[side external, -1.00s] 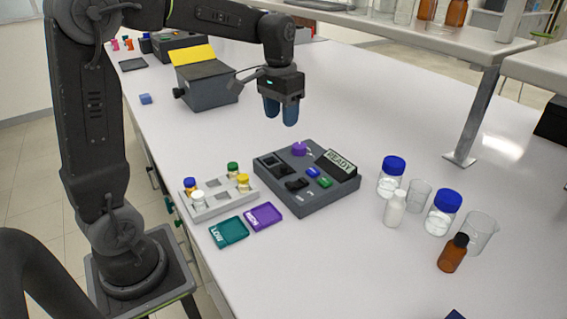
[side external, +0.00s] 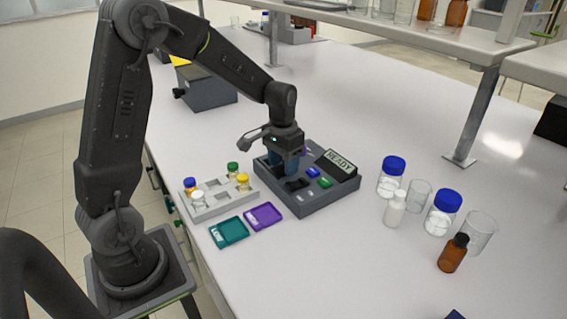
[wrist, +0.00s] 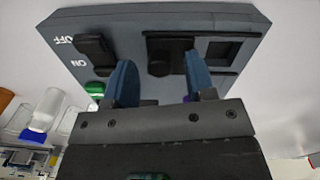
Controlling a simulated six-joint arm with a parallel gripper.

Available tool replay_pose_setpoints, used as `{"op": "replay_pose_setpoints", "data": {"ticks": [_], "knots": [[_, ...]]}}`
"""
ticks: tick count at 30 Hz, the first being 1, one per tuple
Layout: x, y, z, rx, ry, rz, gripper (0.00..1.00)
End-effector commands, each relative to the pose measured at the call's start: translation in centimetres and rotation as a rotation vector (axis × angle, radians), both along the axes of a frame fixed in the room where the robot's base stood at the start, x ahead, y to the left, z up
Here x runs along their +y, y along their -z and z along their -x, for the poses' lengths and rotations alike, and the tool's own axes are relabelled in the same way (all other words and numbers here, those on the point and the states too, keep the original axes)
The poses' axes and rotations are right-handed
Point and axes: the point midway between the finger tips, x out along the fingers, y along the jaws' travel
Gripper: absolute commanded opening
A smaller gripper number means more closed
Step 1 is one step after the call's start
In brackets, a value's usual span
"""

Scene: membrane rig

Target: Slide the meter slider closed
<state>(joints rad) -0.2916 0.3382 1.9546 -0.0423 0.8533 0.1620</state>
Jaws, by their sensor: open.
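The meter is a grey box (side external: 325,196) with a display reading READY (side external: 340,161). In the wrist view its black slider (wrist: 170,43) sits in a track with a raised knob (wrist: 159,62). A square dark opening (wrist: 222,51) is uncovered beside the slider, to the right. My gripper (wrist: 160,78) is open, with one blue finger on each side of the knob. Contact with the knob cannot be told. In the side view my gripper (side external: 285,165) is low over the meter's left part and hides the slider.
A black OFF/ON switch (wrist: 95,48) is beside the slider. Blue (side external: 313,172) and green (side external: 324,182) buttons are on the meter. A vial rack (side external: 218,197), teal tray (side external: 229,232) and purple tray (side external: 263,217) are at the left. Bottles and beakers (side external: 441,214) stand right.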

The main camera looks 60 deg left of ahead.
Motion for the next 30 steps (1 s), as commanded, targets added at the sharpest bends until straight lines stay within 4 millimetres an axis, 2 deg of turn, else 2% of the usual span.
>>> {"op": "replay_pose_setpoints", "data": {"ticks": [10,26,30], "knots": [[-0.04,0.48,0.01,0.0,0.0,0.0,0.5],[-0.03,0.43,0.01,0.0,0.0,0.0,0.01],[-0.02,0.42,0.01,0.0,0.0,0.0,0.0]]}}
